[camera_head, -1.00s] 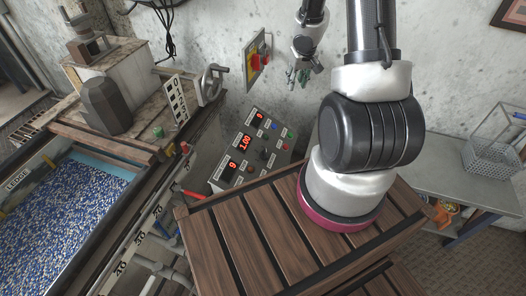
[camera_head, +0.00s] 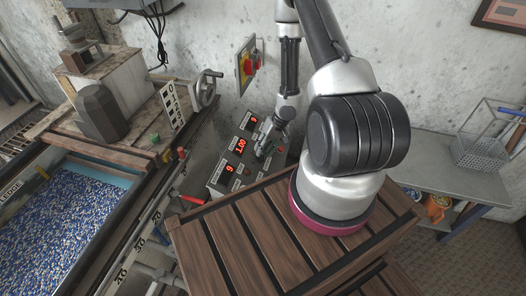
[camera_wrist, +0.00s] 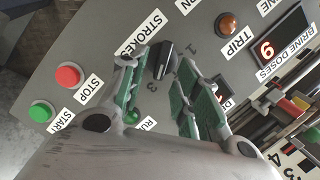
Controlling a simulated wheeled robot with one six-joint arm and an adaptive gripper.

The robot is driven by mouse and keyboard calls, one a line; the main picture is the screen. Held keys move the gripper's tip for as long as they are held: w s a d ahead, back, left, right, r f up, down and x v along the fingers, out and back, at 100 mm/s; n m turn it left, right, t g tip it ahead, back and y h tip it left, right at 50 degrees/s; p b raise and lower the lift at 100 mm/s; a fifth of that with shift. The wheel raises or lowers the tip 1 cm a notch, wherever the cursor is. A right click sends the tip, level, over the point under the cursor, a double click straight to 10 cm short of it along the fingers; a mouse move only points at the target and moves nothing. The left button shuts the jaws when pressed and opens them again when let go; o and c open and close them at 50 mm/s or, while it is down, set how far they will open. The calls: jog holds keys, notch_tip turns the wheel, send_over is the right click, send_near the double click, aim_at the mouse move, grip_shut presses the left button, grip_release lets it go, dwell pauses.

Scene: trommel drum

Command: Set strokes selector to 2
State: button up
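The strokes selector, a black knob (camera_wrist: 162,62), sits on the grey control panel (camera_wrist: 95,40) beside its STROKES label (camera_wrist: 140,35). The numbers 1 and 3 show around it; a 2 is not visible, and I cannot tell the pointer's setting. My gripper (camera_wrist: 160,70) is open, its two green-padded fingers on either side of the knob in the picture. Contact cannot be judged. In the head view, my gripper (camera_head: 267,138) is over the right part of the panel (camera_head: 217,187) and hides the selector.
A red stop button (camera_wrist: 69,75), green start button (camera_wrist: 41,111) and orange trip lamp (camera_wrist: 228,22) are near the knob. A red-and-yellow wall switch (camera_head: 247,65) is above the panel. A handwheel (camera_head: 205,90) stands left; a slatted wooden crate (camera_head: 255,235) is in front.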

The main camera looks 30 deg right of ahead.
jog(key=shift+a+f, duration=0.25)
jog(key=shift+f, duration=0.45)
grip_shut()
jog(key=shift+a+n, duration=0.1)
jog(key=shift+n, duration=0.3)
jog(key=n, duration=0.2)
jog(key=n+h, duration=0.1)
jog(key=n, duration=0.2)
jog(key=shift+a+r+h, duration=0.2)
jog(key=shift+a+h, duration=0.1)
jog(key=shift+a, duration=0.1)
jog(key=n, duration=0.3)
jog(key=n+h, duration=0.1)
jog(key=n, duration=0.1)
jog(key=shift+s+a+t, duration=0.2)
jog(key=shift+a+t, duration=0.05)
jog(key=shift+t, duration=0.15)
jog(key=shift+n, duration=0.3)
